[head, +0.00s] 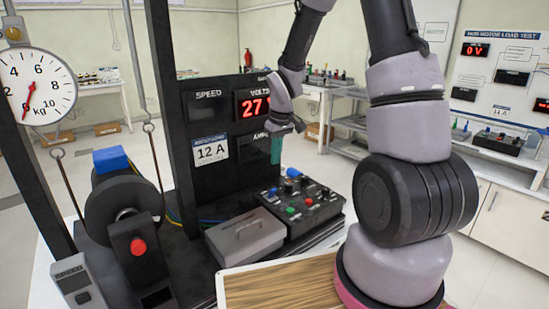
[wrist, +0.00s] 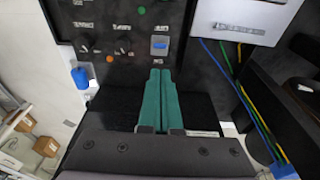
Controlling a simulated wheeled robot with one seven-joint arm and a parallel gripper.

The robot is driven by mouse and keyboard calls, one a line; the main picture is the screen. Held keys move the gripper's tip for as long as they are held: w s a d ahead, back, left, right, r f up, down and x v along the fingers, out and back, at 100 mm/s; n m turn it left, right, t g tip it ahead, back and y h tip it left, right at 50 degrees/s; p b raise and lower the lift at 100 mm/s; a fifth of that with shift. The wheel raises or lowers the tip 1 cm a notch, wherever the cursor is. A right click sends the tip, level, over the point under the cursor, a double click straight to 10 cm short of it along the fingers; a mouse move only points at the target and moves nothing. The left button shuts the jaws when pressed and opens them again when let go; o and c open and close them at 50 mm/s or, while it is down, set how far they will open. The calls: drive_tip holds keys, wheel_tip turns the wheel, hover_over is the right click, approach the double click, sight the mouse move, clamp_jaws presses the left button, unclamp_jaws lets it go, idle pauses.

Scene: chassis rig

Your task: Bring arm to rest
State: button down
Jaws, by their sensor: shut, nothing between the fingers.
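My gripper (head: 275,162) hangs at the end of my raised, bent arm, fingers pointing down, in front of the rig's dark display panel (head: 229,172). Its teal fingers are shut together and hold nothing. In the wrist view my gripper (wrist: 160,72) shows the two fingers side by side, over the near edge of the black control box (wrist: 112,20). A blue rocker switch (wrist: 159,43) lies just beyond the tips in that picture. The gap between tips and box cannot be judged.
The control box (head: 309,214) and a grey lidded case (head: 244,238) stand on the rig. A motor with a red button (head: 138,246) and a hanging scale (head: 37,84) are at left. A wooden-topped surface (head: 290,285) lies in front. Wires (wrist: 238,85) run near the case.

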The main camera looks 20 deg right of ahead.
drive_tip(key=s+d+r+m+t, duration=0.15)
drive_tip(key=s+r, duration=0.25)
drive_tip(key=r, duration=0.5)
drive_tip(key=s+d+r+m+t, duration=0.1)
drive_tip(key=s+d+r+m, duration=0.2)
drive_tip(key=r, duration=0.6)
drive_tip(key=s+r+m+t, duration=0.1)
drive_tip(key=s+r+m, duration=0.1)
drive_tip(key=s+r, duration=0.2)
drive_tip(key=s+a+r+m+t+y, duration=0.1)
drive_tip(key=s+r, duration=0.4)
drive_tip(key=s, duration=0.5)
drive_tip(key=shift+r+m+t, duration=0.15)
drive_tip(key=shift+m+t, duration=0.3)
drive_tip(key=shift+m, duration=0.1)
drive_tip(key=shift+s, duration=0.1)
